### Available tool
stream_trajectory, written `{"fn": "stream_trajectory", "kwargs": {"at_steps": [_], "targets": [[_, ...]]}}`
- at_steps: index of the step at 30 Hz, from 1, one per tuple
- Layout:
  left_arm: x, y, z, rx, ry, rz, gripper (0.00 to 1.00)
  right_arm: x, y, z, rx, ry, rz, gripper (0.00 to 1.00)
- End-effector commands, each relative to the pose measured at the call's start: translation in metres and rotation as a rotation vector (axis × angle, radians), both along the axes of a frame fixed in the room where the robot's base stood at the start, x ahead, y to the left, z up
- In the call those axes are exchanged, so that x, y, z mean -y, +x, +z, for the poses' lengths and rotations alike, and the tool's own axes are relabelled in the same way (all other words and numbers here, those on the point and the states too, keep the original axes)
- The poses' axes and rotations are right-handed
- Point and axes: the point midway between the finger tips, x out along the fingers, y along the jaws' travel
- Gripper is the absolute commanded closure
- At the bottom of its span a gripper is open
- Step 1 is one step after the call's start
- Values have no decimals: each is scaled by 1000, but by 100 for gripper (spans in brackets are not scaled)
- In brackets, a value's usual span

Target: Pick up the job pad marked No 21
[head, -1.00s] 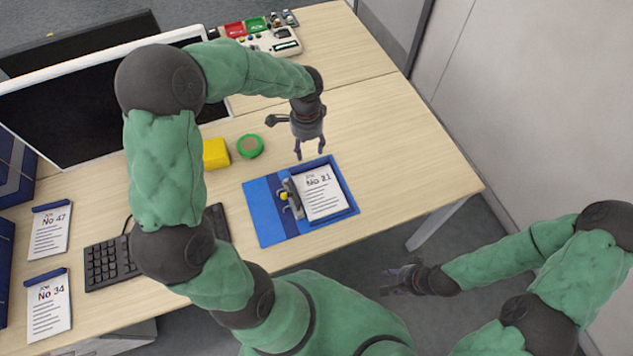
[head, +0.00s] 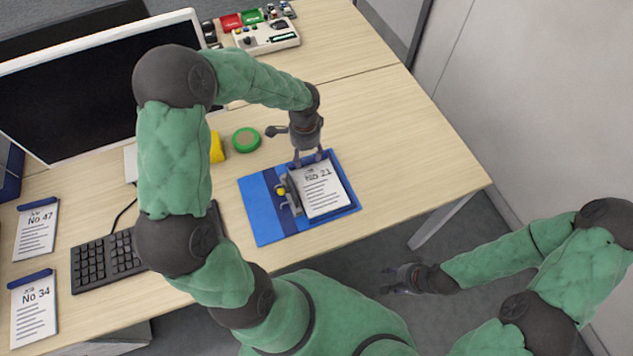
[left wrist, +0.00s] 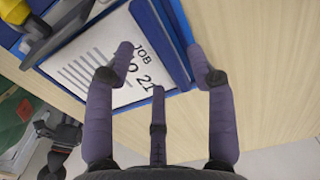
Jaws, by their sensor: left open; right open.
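The job pad marked No 21 (head: 322,195) is a white sheet with a blue top edge, lying on an open blue folder (head: 262,222) on the desk. It also shows in the left wrist view (left wrist: 95,65), where its blue top edge runs between my fingers. My left gripper (head: 309,159) is open, pointing down at the pad's top end. In the left wrist view its spread fingers (left wrist: 166,66) stand around the pad's top edge; I cannot tell whether they touch it. My right gripper (head: 388,281) is open and empty, off the desk at the lower right.
Pads No 47 (head: 36,232) and No 34 (head: 34,312) lie at the far left beside the keyboard (head: 105,262). A green tape roll (head: 246,140) and a yellow object (head: 217,148) are left of my gripper. The desk right of the folder is clear.

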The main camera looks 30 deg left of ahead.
Motion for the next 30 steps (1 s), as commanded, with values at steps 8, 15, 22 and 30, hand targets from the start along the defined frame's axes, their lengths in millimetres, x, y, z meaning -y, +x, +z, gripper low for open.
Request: {"fn": "stream_trajectory", "kwargs": {"at_steps": [8, 15, 22, 30], "targets": [[0, -1, -34, -1, 0, -1, 44, 0, 0, -17, 0, 0, 0, 54], [0, -1, -33, -1, 0, -1, 59, 0, 0, -16, 0, 0, 0, 54], [0, -1, -33, -1, 0, -1, 100, 0, 0, -16, 0, 0, 0, 54], [0, -1, -32, -2, -1, -1, 100, 0, 0, -16, 0, 0, 0, 54]]}}
